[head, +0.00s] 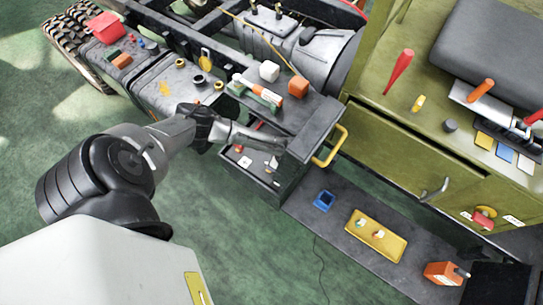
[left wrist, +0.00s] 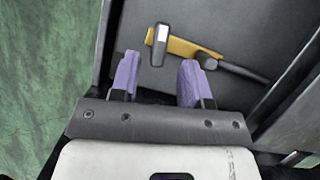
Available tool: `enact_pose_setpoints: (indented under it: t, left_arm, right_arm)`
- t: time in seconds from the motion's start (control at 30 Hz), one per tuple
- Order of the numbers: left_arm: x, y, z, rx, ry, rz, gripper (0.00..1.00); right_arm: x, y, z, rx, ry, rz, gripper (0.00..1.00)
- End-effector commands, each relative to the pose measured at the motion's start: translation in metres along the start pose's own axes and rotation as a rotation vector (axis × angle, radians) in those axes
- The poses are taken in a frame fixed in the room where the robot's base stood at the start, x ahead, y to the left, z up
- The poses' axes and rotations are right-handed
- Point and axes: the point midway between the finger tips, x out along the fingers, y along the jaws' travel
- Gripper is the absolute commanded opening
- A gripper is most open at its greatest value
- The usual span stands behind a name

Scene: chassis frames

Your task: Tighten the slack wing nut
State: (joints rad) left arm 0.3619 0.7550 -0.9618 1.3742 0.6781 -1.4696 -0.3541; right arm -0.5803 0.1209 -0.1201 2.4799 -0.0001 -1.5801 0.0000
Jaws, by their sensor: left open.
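I cannot make out with certainty which part is the slack wing nut. A small yellow winged shape (head: 164,88) sits on the grey box at the chassis side, and small fittings (head: 378,233) sit on a yellow plate (head: 388,243) on the low shelf. My left arm reaches in from the left to the dark cart, its gripper (head: 283,147) small and partly lost against it. In the left wrist view the left gripper (left wrist: 157,82) is open with purple pads, nothing between them. Beyond the tips lies a black-headed tool (left wrist: 160,40) with a yellow piece (left wrist: 190,48). My right gripper does not show.
The dark cart (head: 310,125) has a yellow handle (head: 330,147) and a lower compartment with small items. A green cabinet (head: 400,140) stands right. Green floor (head: 270,265) is mostly clear.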

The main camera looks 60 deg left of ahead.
Motion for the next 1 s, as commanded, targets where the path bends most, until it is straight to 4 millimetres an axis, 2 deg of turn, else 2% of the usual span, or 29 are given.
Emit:
enact_pose_setpoints:
  t: [0.1, 0.3, 1.0]
  left_arm:
    - [-0.017, 0.0, 0.0, 0.0, 0.002, -0.001, 0.43]
    - [-0.031, 0.0, 0.0, -0.001, 0.001, 0.0, 0.43]
    - [-0.033, 0.0, 0.0, 0.0, 0.0, 0.0, 0.43]
  right_arm:
    - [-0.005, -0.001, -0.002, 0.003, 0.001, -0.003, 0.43]
    - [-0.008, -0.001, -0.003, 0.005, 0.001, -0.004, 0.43]
    - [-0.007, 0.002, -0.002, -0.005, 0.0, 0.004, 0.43]
